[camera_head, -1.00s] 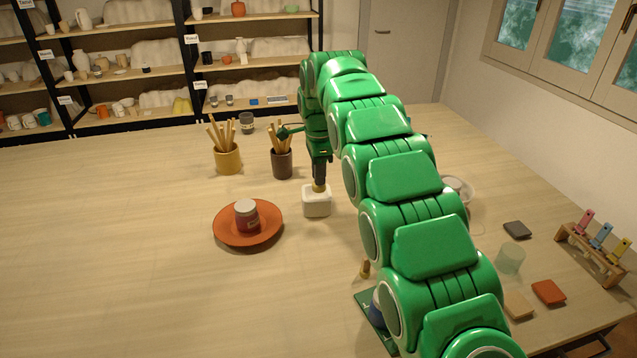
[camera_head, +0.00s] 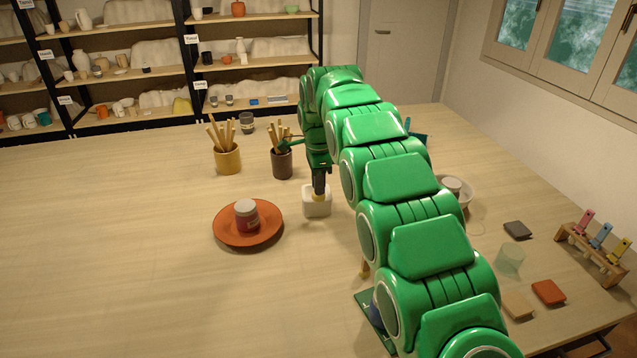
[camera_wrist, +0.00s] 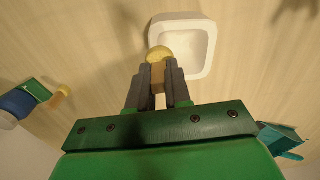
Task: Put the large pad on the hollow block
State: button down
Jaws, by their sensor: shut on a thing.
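The hollow block (camera_head: 317,206) is a white, open-topped square block on the table. It shows in the wrist view (camera_wrist: 206,48) with its hollow facing up. My gripper (camera_head: 318,194) is shut on a pad with a yellow rounded head and a wooden handle, which I take for the large pad. In the wrist view the pad (camera_wrist: 159,54) sits between my fingers (camera_wrist: 160,78), its head over the near left part of the block. I cannot tell whether the pad touches the block.
A terracotta plate (camera_head: 233,240) with a lidded jar (camera_head: 246,216) stands to the left. A yellow pot (camera_head: 228,160) and a dark pot (camera_head: 282,164) of sticks stand behind. A tool rack (camera_head: 590,255) is at the right. The table's left side is clear.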

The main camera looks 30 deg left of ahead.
jog(key=shift+f, duration=0.1)
jog(key=c, duration=1.1)
grip_release()
jog(key=shift+o, duration=0.2)
jog(key=shift+r, duration=3.9)
jog(key=shift+d, duration=0.1)
